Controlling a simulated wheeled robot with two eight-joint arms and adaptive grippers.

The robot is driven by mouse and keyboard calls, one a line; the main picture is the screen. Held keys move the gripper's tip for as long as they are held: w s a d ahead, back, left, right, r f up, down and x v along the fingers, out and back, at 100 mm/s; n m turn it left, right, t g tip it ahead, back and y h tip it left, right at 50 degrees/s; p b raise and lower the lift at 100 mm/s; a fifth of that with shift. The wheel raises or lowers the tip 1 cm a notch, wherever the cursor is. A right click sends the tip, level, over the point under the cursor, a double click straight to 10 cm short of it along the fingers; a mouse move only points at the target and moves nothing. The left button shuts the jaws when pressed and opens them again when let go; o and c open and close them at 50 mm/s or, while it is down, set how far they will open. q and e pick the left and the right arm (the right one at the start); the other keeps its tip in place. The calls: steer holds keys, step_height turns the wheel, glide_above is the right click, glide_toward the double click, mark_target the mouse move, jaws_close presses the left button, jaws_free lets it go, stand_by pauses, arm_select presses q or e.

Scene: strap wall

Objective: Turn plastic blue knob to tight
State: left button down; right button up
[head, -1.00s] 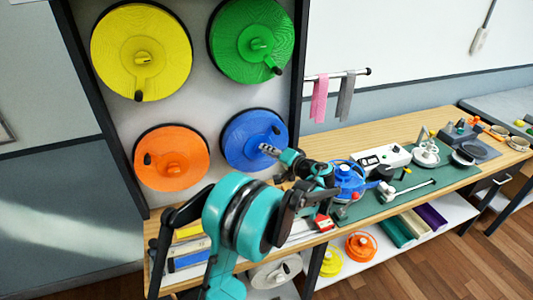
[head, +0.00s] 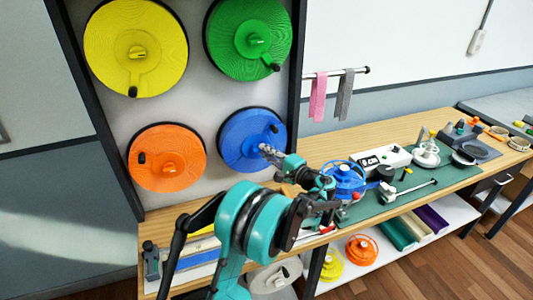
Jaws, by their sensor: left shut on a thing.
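The blue reel (head: 237,134) is mounted on the wall panel at its lower right, with a knob at its centre and a small dark handle near its right edge. My left gripper (head: 266,150) reaches up to the right part of the blue reel's face and is shut on the blue knob, which its fingers largely hide. My left arm crosses the lower middle of the view. My right gripper is not in view.
Yellow (head: 160,62), green (head: 228,58) and orange (head: 146,170) reels share the panel. A wooden bench (head: 400,140) to the right holds a blue spoked reel (head: 344,176), a white display box (head: 376,160) and tools on a green mat. Pink and grey straps hang from a rail.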

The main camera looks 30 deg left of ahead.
arm_select(q)
steer(key=shift+a+r, duration=0.1)
steer(key=c, duration=1.6)
jaws_free()
steer(key=shift+a, duration=0.15)
steer(key=v, duration=1.2)
